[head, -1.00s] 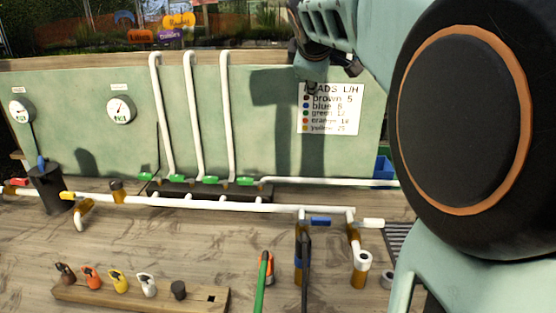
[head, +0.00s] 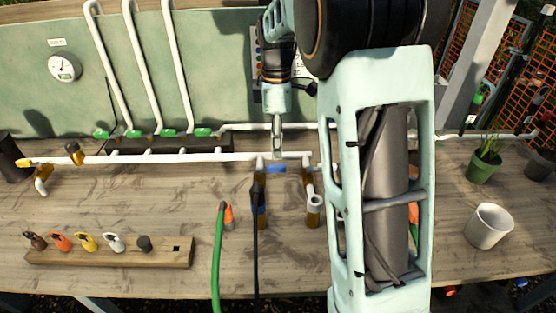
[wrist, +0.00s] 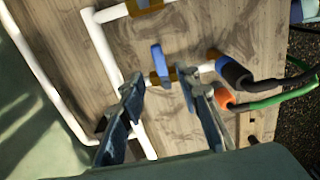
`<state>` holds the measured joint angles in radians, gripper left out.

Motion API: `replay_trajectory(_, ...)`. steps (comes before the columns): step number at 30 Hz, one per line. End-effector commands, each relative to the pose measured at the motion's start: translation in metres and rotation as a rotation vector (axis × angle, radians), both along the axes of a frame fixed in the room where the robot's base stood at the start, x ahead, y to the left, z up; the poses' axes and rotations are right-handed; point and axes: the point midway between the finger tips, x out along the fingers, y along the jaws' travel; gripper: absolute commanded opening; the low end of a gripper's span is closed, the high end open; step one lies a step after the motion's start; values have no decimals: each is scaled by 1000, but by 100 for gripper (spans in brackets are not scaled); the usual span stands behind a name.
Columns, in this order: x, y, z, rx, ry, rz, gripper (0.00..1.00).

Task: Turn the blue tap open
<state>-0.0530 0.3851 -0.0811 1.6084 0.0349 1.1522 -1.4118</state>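The blue tap handle (head: 276,169) sits on the white pipe (head: 205,158) near its right end, above the bench. It also shows in the wrist view as a blue lever (wrist: 160,64) on a brass-coloured valve body. My gripper (wrist: 161,84) is open and empty in the wrist view. Its two fingers are spread, and the blue lever shows just beyond the gap between their tips. In the head view my gripper (head: 277,145) hangs just behind or above the blue handle; contact cannot be told.
A black hose (head: 257,215) and a green hose (head: 218,250) with an orange end stand in front of the pipe. Several green taps (head: 168,133) line the back pipes. A wooden rack (head: 110,255) holds coloured tags. A plant pot (head: 483,165) and white pot (head: 488,226) stand right.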

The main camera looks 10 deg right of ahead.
Motion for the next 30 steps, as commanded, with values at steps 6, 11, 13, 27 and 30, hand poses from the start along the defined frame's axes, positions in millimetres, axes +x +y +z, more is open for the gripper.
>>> replay_trajectory(6, -1, 0, -41, 0, 1, 0, 30)
replay_trajectory(11, 0, 0, -60, -1, 0, 0, 30)
replay_trajectory(13, 0, 0, -64, -1, -2, 0, 30)
replay_trajectory(27, 0, 0, -67, -2, -3, -1, 15)
replay_trajectory(30, 0, 0, -67, -1, -3, -1, 4)
